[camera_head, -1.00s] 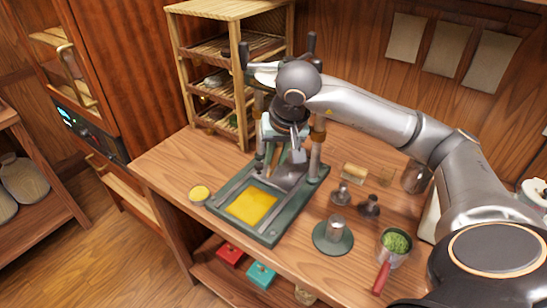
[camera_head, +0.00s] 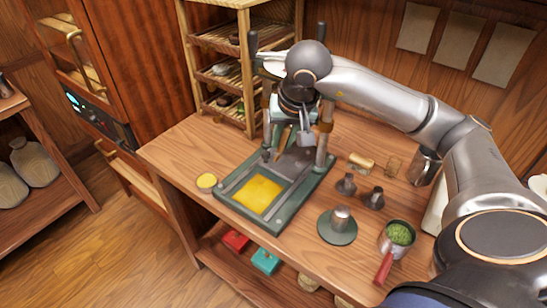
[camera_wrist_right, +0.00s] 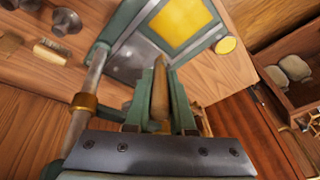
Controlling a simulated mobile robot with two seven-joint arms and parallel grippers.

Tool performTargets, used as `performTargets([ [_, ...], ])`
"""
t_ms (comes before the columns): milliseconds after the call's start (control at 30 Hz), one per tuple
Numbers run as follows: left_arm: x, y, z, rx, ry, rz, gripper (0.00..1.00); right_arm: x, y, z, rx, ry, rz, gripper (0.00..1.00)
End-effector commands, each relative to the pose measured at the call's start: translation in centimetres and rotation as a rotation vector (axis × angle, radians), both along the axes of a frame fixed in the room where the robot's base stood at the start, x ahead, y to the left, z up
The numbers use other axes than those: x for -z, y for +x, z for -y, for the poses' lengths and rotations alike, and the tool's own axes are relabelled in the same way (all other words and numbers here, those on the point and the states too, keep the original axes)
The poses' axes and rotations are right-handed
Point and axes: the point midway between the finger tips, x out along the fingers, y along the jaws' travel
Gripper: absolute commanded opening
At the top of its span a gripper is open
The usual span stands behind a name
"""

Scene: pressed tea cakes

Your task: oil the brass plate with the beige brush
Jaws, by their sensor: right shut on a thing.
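The brass plate (camera_head: 257,194) is a flat yellow square set in a dark green frame on the table; it also shows in the right wrist view (camera_wrist_right: 182,25). My right gripper (camera_head: 305,136) is over the back end of that frame, behind the plate and apart from it. In the right wrist view my right gripper (camera_wrist_right: 160,105) is shut on a slim tan wooden piece, which looks like the handle of the beige brush (camera_wrist_right: 160,80). The brush's bristles cannot be made out. A small round dish with yellow content (camera_head: 206,182) stands left of the frame. My left gripper is not in view.
Metal posts (camera_head: 325,135) rise from the frame close beside my right gripper. A wooden rack (camera_head: 248,75) stands behind.

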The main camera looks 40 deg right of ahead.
Motion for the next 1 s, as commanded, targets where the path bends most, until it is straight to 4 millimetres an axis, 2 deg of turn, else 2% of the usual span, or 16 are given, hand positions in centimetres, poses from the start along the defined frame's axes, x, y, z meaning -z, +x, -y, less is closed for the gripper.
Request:
performTargets([
  [233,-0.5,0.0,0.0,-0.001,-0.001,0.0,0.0,-1.6,1.1,-1.3,-0.016,-0.032,0.134,0.0],
  [433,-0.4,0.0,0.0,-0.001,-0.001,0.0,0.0,-2.8,1.8,-1.7,-0.003,-0.051,0.236,0.0],
  [567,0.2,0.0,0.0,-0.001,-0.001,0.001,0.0,-2.0,1.9,-1.7,0.0,-0.052,0.242,0.0],
  [900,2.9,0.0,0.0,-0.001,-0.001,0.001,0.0,1.6,1.8,-1.7,0.0,-0.052,0.241,0.0],
  [1000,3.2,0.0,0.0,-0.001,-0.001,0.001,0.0,2.0,1.9,-1.7,0.0,-0.052,0.242,0.0],
])
